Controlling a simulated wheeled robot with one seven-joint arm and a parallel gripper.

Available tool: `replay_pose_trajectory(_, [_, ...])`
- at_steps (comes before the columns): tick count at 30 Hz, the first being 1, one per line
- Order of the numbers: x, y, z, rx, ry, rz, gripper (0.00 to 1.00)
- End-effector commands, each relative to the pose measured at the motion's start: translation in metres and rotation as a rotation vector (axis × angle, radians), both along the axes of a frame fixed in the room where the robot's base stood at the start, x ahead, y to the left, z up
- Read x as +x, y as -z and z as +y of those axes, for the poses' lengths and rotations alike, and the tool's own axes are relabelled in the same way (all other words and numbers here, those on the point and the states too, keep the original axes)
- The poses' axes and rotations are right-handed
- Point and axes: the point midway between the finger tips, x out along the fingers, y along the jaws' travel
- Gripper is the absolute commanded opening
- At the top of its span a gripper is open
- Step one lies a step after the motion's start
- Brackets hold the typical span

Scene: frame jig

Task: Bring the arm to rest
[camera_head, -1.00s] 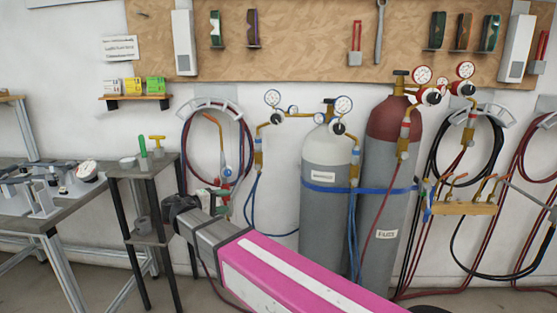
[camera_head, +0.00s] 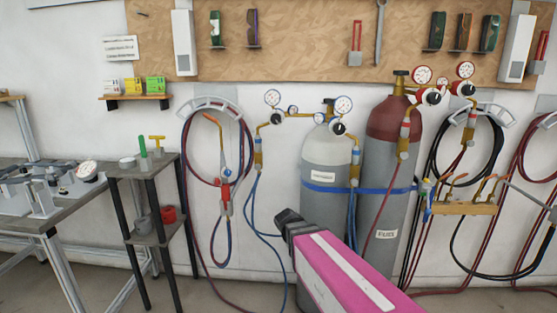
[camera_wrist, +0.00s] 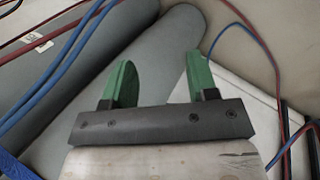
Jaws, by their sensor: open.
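My pink arm reaches up from the lower right in the head view, in front of the gas cylinders. In that view the fingers of my gripper are hidden, and only its dark end shows. In the wrist view my gripper (camera_wrist: 160,88) has its two green fingers wide apart with nothing between them. Behind the fingers in the wrist view are the grey cylinders (camera_wrist: 60,75) and blue and red hoses. In the head view the grey cylinder (camera_head: 326,157) stands upright, left of the red-topped cylinder (camera_head: 392,160).
A blue strap (camera_head: 318,188) crosses the cylinders. A torch and hoses (camera_head: 222,175) hang on the wall. A brass rack (camera_head: 466,209) is at right.

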Motion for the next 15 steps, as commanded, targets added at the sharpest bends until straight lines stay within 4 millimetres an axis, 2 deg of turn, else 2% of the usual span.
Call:
replay_pose_trajectory(1, [-0.009, 0.008, -0.015, 0.047, 0.035, 0.010, 0.53])
replay_pose_trajectory(6, [-0.029, 0.030, -0.048, 0.216, 0.152, 0.023, 0.53])
replay_pose_trajectory(10, [-0.042, 0.041, -0.068, 0.335, 0.240, 0.019, 0.53])
replay_pose_trajectory(15, [-0.053, 0.050, -0.082, 0.440, 0.319, 0.007, 0.53])
